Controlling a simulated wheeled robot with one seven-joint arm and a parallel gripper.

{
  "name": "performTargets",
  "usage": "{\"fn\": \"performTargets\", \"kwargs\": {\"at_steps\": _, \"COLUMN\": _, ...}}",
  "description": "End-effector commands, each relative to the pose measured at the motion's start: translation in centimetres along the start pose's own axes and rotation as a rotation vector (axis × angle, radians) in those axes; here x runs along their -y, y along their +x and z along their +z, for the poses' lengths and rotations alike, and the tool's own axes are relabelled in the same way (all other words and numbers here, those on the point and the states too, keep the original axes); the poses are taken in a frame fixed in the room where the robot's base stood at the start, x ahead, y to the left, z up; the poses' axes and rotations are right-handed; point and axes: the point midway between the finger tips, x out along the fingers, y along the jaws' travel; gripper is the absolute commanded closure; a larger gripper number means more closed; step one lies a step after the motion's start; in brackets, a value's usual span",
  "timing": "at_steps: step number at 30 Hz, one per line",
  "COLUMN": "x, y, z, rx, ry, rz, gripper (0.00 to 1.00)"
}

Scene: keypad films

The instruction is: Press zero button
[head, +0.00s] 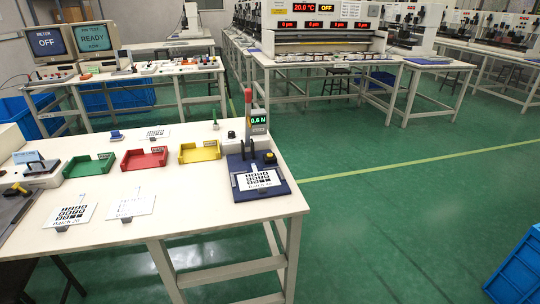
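A force gauge (258,127) with a lit green display stands at the back right corner of the near table. Its display appears to read 0.6 N. Small markings show below the display, but I cannot make out which is the zero button. A dark blue test stand (278,188) is in front of the gauge, with a white keypad film (258,180) lying on it and a dark post above the film. My gripper is not in view.
Green (90,167), red (144,159) and yellow (200,152) trays line the near table (185,220). Keypad films (72,215) lie at its front. A red-topped post (248,100) rises beside the gauge. Green floor is free to the right; a blue crate (520,270) is at the right edge.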

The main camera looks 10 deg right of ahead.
Motion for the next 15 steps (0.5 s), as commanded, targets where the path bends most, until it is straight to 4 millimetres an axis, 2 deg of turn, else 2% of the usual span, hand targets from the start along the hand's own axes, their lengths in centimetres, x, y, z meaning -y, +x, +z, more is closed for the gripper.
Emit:
{"fn": "performTargets", "kwargs": {"at_steps": 1, "x": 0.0, "y": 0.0, "z": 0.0, "rx": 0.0, "ry": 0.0, "rz": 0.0, "gripper": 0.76}}
{"fn": "performTargets", "kwargs": {"at_steps": 9, "x": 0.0, "y": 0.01, "z": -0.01, "rx": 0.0, "ry": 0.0, "rz": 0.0, "gripper": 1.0}}
{"fn": "performTargets", "kwargs": {"at_steps": 15, "x": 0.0, "y": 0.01, "z": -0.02, "rx": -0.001, "ry": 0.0, "rz": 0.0, "gripper": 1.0}}
